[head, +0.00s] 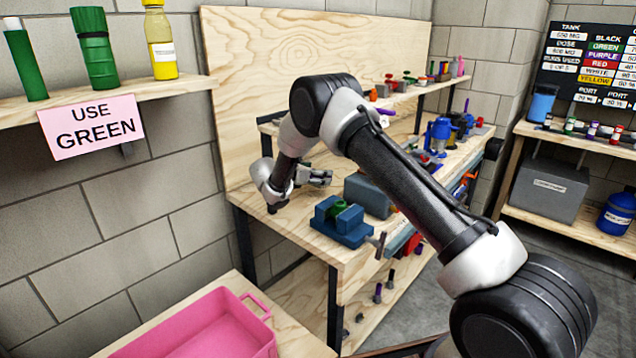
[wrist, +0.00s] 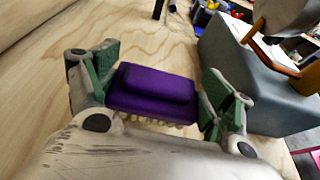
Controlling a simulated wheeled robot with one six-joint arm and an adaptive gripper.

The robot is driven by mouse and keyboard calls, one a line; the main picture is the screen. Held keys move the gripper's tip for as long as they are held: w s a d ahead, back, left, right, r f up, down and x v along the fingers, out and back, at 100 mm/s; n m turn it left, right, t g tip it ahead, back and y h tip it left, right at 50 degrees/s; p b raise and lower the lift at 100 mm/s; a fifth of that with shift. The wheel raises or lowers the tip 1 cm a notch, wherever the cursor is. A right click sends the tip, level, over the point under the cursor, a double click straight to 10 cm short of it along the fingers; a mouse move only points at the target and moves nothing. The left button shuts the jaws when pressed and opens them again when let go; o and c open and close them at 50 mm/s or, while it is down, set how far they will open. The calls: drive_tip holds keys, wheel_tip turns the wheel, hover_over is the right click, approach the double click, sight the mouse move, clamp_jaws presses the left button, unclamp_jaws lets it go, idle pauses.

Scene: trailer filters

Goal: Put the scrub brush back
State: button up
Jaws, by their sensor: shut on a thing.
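The scrub brush (wrist: 152,84) is a purple block with pale bristles showing along its lower edge in the wrist view. My gripper (wrist: 160,78) has its green-padded fingers on the two ends of the brush and is shut on it. The bare wooden bench top (wrist: 125,25) shows behind it. In the head view my gripper (head: 319,177) is low over the back left part of the workbench (head: 290,212). I cannot make out the brush in the head view. Whether the bristles touch the bench is unclear.
A blue vise (head: 340,228) with a green piece sits near the bench's front left corner. A blue-grey box (head: 368,196) stands beside my gripper and at right in the wrist view (wrist: 250,80). A pink tray (head: 215,325) is at lower left, below a "USE GREEN" sign (head: 92,127).

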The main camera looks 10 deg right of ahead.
drive_tip(key=shift+w+d+f, duration=0.1)
drive_tip(key=shift+d+f, duration=0.05)
drive_tip(key=shift+f, duration=0.75)
drive_tip(key=shift+w+d+f, duration=0.1)
drive_tip(key=shift+d+f, duration=0.05)
drive_tip(key=shift+f, duration=0.7)
drive_tip(key=shift+f, duration=0.15)
drive_tip(key=o, duration=1.2)
drive_tip(key=shift+c, duration=0.2)
drive_tip(key=shift+r, duration=0.2)
drive_tip(key=v, duration=1.2)
drive_tip(key=shift+a, duration=0.1)
